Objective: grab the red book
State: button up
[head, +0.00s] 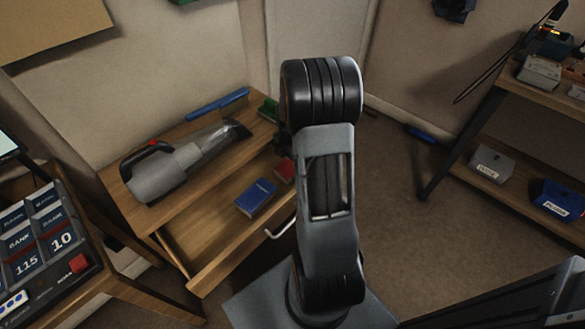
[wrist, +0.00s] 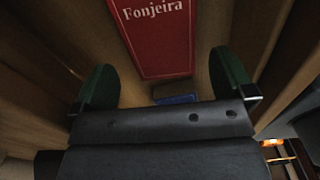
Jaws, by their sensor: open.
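The red book (head: 284,170) lies in the open drawer (head: 217,245), partly hidden behind my arm. In the wrist view the red book (wrist: 160,40) shows its cover with the white title "Fonjeira", cut off by the top edge. My gripper (wrist: 164,85) is open, with its two green fingers spread wide and nothing between the tips. The book appears between and beyond the fingers, apart from them. In the head view my arm hides most of the gripper.
A blue book (head: 256,197) lies beside the red one in the drawer; a blue patch (wrist: 176,99) shows in the wrist view. A handheld vacuum (head: 165,172) and a blue bar (head: 217,103) lie on the tabletop above. The drawer walls are close around.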

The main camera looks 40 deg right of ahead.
notch_tip(320, 180, down, 4)
jog(key=shift+a+f+b, duration=0.1)
jog(key=shift+f+b, duration=0.15)
jog(key=shift+b, duration=0.6)
jog(key=shift+c, duration=0.2)
jog(key=c, duration=0.9)
